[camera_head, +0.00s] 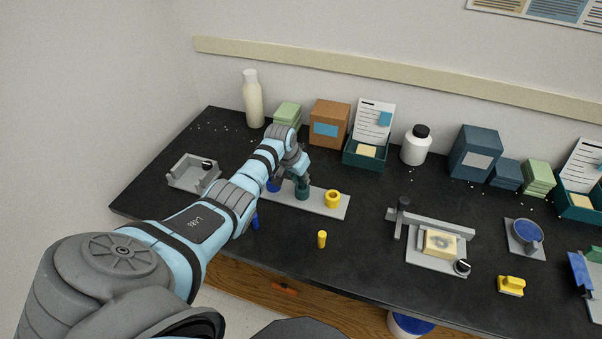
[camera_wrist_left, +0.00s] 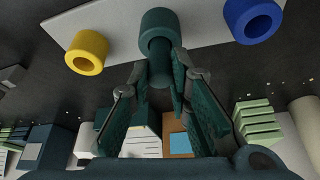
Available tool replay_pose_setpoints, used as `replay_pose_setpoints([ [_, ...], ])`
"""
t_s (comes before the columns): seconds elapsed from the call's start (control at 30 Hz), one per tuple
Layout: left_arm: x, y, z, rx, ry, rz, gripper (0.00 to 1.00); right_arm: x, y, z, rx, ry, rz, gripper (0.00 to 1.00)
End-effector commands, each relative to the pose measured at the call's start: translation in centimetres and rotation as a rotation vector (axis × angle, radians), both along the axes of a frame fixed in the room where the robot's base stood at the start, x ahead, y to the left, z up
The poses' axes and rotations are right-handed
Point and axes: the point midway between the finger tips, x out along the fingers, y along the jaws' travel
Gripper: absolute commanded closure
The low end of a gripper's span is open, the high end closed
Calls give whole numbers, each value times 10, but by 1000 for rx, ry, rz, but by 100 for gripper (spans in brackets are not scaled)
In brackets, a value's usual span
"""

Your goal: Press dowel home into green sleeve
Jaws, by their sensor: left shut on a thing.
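The green sleeve (camera_head: 302,192) stands on a light grey plate (camera_head: 284,201) between a blue sleeve (camera_head: 273,186) and a yellow sleeve (camera_head: 333,199). My left gripper (camera_head: 302,176) is right above the green sleeve. In the left wrist view my left gripper (camera_wrist_left: 160,70) is shut on a dark green dowel (camera_wrist_left: 159,62). The dowel's far end meets the opening of the green sleeve (camera_wrist_left: 158,22) and appears to be inside it; the depth cannot be told. My right gripper is not in view.
A yellow dowel (camera_head: 322,239) stands in front of the plate, and a blue dowel (camera_head: 255,221) is partly hidden by my left arm. A grey fixture (camera_head: 432,243) is to the right. Boxes, such as an orange one (camera_head: 330,123), and a bottle (camera_head: 253,100) line the back.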

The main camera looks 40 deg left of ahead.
Motion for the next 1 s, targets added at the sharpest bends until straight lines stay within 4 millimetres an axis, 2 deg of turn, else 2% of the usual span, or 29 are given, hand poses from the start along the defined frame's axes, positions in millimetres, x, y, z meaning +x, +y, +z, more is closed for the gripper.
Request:
replay_pose_setpoints([
  [0.67, 0, 0, -18, 0, -1, 0, 100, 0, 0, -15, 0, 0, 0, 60],
  [0.7, 0, 0, -17, 0, -1, 0, 76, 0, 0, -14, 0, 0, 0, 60],
  [0.8, 0, 0, -17, 0, 0, 0, 60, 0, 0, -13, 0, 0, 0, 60],
  [1.0, 0, 0, -16, 0, 0, 0, 59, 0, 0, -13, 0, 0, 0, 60],
])
